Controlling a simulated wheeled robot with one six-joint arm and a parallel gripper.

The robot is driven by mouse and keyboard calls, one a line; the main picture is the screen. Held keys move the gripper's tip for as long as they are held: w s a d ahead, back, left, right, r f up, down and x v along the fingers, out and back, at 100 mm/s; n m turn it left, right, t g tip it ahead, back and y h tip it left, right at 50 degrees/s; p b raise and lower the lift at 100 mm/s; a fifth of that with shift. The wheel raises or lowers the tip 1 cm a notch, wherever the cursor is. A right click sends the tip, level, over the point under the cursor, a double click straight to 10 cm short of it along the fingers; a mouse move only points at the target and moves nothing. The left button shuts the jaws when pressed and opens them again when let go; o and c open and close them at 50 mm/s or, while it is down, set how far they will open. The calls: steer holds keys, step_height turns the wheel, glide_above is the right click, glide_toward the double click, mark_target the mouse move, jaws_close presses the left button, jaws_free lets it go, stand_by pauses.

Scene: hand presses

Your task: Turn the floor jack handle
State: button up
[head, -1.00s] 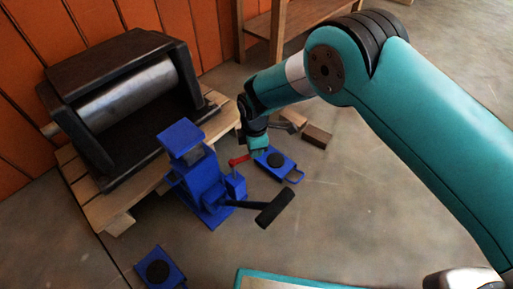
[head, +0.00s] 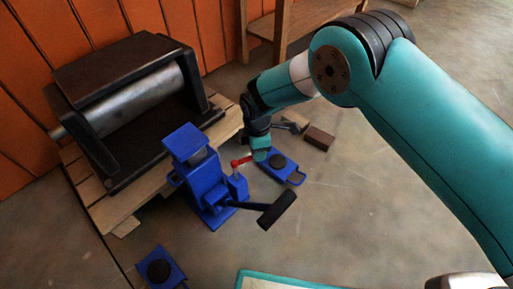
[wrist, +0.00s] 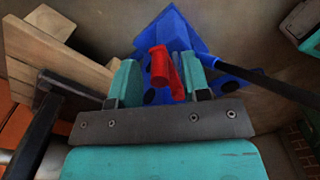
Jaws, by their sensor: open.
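The blue floor jack (head: 207,188) stands on the floor in front of the wooden pallet. A long dark bar handle with a black grip (head: 277,209) sticks out from it to the right. A small red handle (head: 240,161) is on its right side. In the wrist view the red handle (wrist: 165,68) lies between the two teal fingers of my gripper (wrist: 160,80). The fingers are open on either side of it; contact cannot be told. The blue jack body (wrist: 173,28) is behind it, and the dark bar (wrist: 265,84) runs off to the right.
A black press with a metal roller (head: 135,98) sits on the pallet (head: 122,205) at left. A blue skate (head: 279,163) lies just beyond my gripper, another (head: 160,268) at the front. A brown block (head: 319,138) lies farther back.

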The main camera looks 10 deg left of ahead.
step_height(320, 180, up, 17)
steer(key=p, duration=0.6)
steer(key=shift+p, duration=0.4)
steer(key=s+d+r+m+y, duration=0.1)
steer(key=s+d+r+m, duration=0.25)
steer(key=d+r, duration=0.5)
steer(key=s+d+r+m+y, duration=0.1)
steer(key=s+d+r+m, duration=0.35)
steer(key=r, duration=0.75)
steer(key=s+d+r+m+y+p, duration=0.1)
steer(key=s+d+r+m, duration=0.25)
steer(key=s+d, duration=0.35)
steer(key=s+d+r+m+y, duration=0.1)
steer(key=s+d+r+m, duration=0.25)
steer(key=s, duration=0.55)
step_height(320, 180, up, 38)
steer(key=p, duration=3.8)
steer(key=shift+w+d+f+m, duration=0.15)
steer(key=shift+w+d+m, duration=0.05)
steer(key=shift+w+m, duration=0.25)
